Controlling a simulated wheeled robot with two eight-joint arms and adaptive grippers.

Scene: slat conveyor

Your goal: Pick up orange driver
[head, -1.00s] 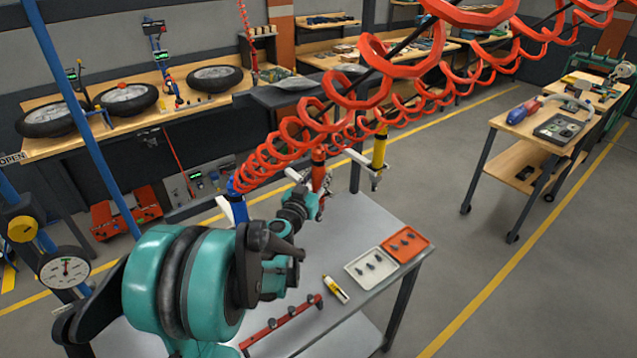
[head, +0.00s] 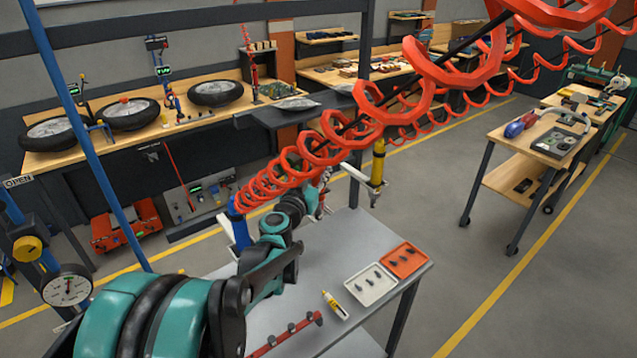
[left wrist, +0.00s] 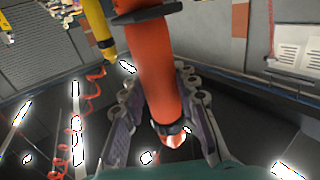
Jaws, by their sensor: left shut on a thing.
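The orange driver (left wrist: 154,70) fills the middle of the left wrist view as a thick orange cylinder with a dark collar. My left gripper (left wrist: 158,92) has one finger on each side of its lower body and is shut on it. In the head view the left gripper (head: 318,203) is small, at the far side of the grey table, and the red coiled hose hides most of the driver there. The yellow driver (head: 378,163) hangs to its right, and the blue driver (head: 238,218) hangs to its left. My right gripper is not in view.
Red coiled hoses (head: 335,148) cross above the table. The grey table (head: 300,290) holds a white tray (head: 350,287), an orange tray (head: 424,259), a yellow tube (head: 335,305) and a red rail (head: 285,336). A wooden cart (head: 500,127) stands at the right; the floor between is clear.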

